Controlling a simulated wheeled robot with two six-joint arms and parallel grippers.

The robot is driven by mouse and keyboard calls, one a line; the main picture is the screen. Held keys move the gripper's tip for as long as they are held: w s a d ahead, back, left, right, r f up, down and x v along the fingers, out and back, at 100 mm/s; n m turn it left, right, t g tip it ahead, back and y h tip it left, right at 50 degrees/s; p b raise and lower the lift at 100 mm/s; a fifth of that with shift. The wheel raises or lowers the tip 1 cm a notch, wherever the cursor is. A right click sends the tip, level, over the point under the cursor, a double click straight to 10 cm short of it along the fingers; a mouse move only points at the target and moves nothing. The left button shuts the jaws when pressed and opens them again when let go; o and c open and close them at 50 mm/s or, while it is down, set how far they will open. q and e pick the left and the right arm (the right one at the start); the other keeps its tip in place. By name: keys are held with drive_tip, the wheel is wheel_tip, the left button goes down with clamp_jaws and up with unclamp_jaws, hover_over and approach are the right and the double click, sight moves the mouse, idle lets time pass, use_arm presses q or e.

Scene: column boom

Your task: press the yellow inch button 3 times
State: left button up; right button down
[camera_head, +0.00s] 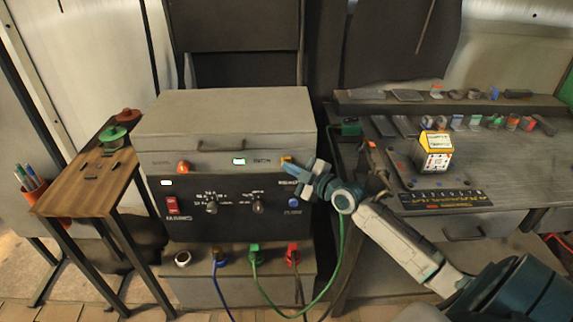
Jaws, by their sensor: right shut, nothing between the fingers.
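The yellow inch button (286,159) sits at the upper right of the grey machine's (225,118) front, only partly visible behind my right gripper. My right gripper (290,166) is shut and empty, its fingertips at or very close to the button. I cannot tell whether they touch it or whether the button is pushed in. My right arm comes in from the lower right. My left gripper is not in view.
A red-orange knob (183,167), a red switch (172,205), black dials and a blue button (294,202) share the front. Cables hang below. A wooden side table (85,180) stands left; a cluttered workbench (500,160) stands right, with a yellow-white box (437,158).

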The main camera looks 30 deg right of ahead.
idle(0.3)
drive_tip(key=shift+s+a+p, duration=0.5)
drive_tip(key=shift+s+p, duration=0.05)
drive_tip(key=shift+s, duration=0.25)
drive_tip(key=s+a+p, duration=0.1)
drive_tip(key=s+p, duration=0.1)
drive_tip(key=s, duration=0.1)
drive_tip(key=s+a+p, duration=0.1)
drive_tip(key=shift+s+a, duration=0.15)
drive_tip(key=shift+a, duration=0.15)
idle(0.7)
